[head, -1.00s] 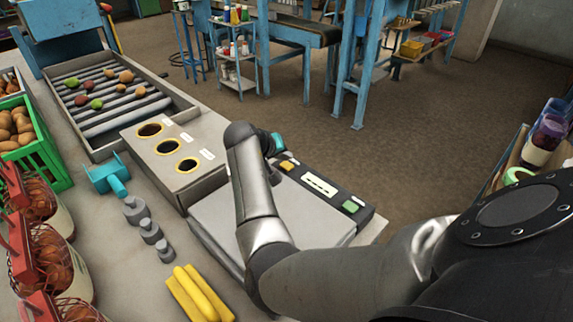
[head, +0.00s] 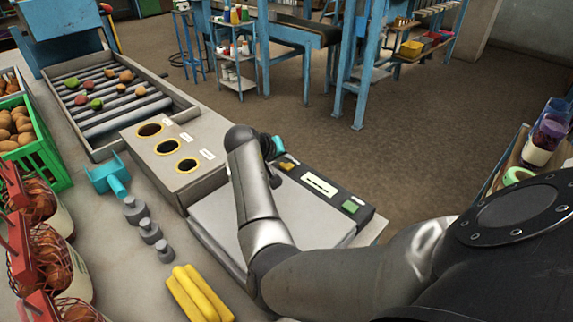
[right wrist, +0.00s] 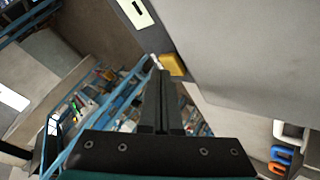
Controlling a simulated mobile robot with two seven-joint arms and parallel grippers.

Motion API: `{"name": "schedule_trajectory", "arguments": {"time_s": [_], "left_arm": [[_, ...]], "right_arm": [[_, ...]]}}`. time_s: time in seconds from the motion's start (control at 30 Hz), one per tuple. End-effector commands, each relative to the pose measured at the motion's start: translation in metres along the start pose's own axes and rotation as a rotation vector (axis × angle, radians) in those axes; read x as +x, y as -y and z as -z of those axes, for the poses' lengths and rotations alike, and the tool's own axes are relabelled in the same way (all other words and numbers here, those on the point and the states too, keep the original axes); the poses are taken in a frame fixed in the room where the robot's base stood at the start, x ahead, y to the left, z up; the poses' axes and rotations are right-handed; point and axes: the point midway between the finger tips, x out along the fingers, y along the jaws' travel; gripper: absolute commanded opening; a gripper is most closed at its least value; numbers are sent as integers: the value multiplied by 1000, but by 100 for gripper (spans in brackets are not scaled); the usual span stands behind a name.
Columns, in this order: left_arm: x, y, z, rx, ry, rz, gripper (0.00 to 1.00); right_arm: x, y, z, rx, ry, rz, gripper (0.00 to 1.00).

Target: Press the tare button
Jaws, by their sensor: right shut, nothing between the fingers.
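A flat grey bench scale (head: 300,225) has a dark panel with a white display (head: 319,184), a yellow button (head: 287,162) at its left end and a green button (head: 350,206) at its right end. I cannot read which button is marked tare. My right gripper (head: 281,159) reaches over the scale, and its fingertips are at the yellow button, partly covering it. In the right wrist view the shut, empty fingers (right wrist: 160,72) end right beside the yellow button (right wrist: 173,64). I cannot tell whether they touch it. My left gripper is not in view.
A box with several yellow-rimmed holes (head: 168,147) stands left of the scale. Grey weights (head: 150,231), a teal scoop (head: 108,175) and yellow bars (head: 199,293) lie nearby. A green crate (head: 40,150) and netted sacks (head: 45,250) line the left side.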

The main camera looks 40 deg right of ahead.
Motion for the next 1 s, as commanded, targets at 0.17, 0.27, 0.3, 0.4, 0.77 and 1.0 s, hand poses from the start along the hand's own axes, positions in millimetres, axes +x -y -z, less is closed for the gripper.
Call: {"name": "schedule_trajectory", "arguments": {"time_s": [0.17, 0.27, 0.3, 0.4, 0.77, 1.0], "left_arm": [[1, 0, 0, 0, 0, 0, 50], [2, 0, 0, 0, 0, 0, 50], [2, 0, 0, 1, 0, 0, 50], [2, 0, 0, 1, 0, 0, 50], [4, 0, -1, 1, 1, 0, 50], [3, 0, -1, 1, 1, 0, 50]], "right_arm": [[2, 1, -1, 0, 0, 0, 0], [3, 2, -2, 0, 0, 0, 0], [3, 2, -2, 0, 0, 0, 0], [4, 3, -3, -1, 1, 0, 0], [6, 5, -5, -1, 1, 0, 0], [6, 4, -5, -1, 2, 0, 0]]}}
